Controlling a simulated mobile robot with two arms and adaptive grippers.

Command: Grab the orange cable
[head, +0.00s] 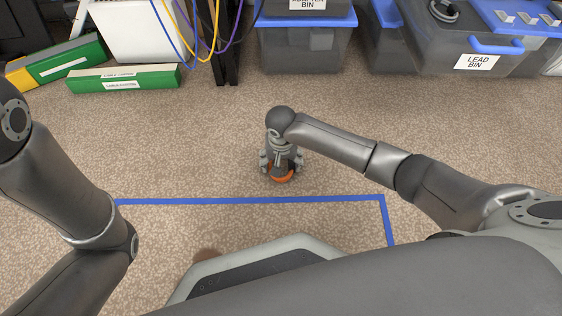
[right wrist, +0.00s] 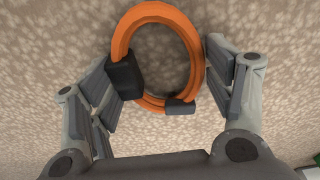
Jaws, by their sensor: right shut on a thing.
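The orange cable (right wrist: 192,50) is a coiled ring with two black end pieces, over the carpet in the right wrist view. In the head view the cable (head: 283,179) shows as an orange arc under my right gripper (head: 281,163). My right gripper points down and is shut on the cable, with one finger at the left black end piece and the other at the ring's right side. I cannot tell whether the cable touches the floor. My left arm shows at the left of the head view, but its gripper is out of sight.
Blue tape (head: 250,200) marks the carpet in front of my base. Green boxes (head: 125,78) and hanging cables (head: 198,45) are at the back left. A blue-lidded bin (head: 303,48) and the lead bin (head: 465,45) stand at the back. The carpet around the gripper is clear.

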